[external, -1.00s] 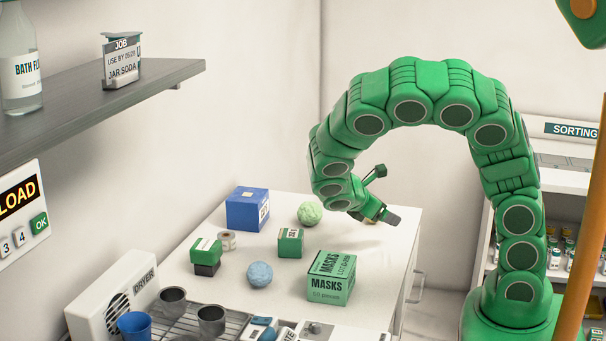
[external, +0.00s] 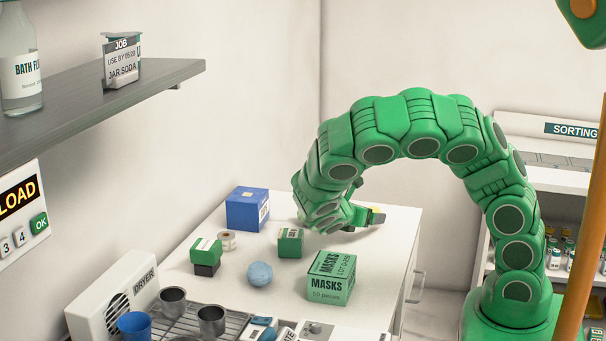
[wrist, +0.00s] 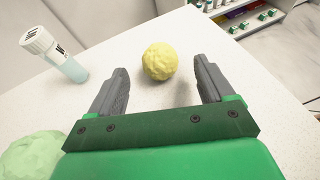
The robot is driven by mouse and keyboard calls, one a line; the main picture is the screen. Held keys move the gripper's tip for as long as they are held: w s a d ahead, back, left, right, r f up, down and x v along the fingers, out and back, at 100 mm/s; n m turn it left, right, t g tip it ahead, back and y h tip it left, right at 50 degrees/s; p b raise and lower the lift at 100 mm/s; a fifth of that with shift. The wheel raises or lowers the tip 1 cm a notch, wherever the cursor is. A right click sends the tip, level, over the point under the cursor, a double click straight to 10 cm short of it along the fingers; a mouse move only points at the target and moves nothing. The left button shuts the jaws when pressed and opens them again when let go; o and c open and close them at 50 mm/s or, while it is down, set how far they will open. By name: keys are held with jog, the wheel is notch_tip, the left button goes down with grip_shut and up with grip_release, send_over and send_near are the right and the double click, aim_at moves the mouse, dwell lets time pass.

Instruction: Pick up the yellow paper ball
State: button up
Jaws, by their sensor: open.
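The yellow paper ball (wrist: 159,61) is crumpled and round. In the wrist view it sits on the white tabletop, between and slightly beyond the tips of my gripper (wrist: 161,68). The jaws are apart with nothing gripped, one finger on each side of the ball. In the external view my gripper (external: 377,217) is low over the table's back right. Only a small yellow patch of the ball (external: 376,209) shows there; the fingers hide the rest.
A pale green ball (wrist: 32,156) lies left of my gripper, and a capped tube (wrist: 56,53) beyond it. A green mask box (external: 331,278), small green box (external: 290,243), blue box (external: 247,209) and blue ball (external: 260,274) stand on the table (external: 222,295).

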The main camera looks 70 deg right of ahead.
jog(key=shift+x, duration=2.35)
jog(key=c, duration=1.1)
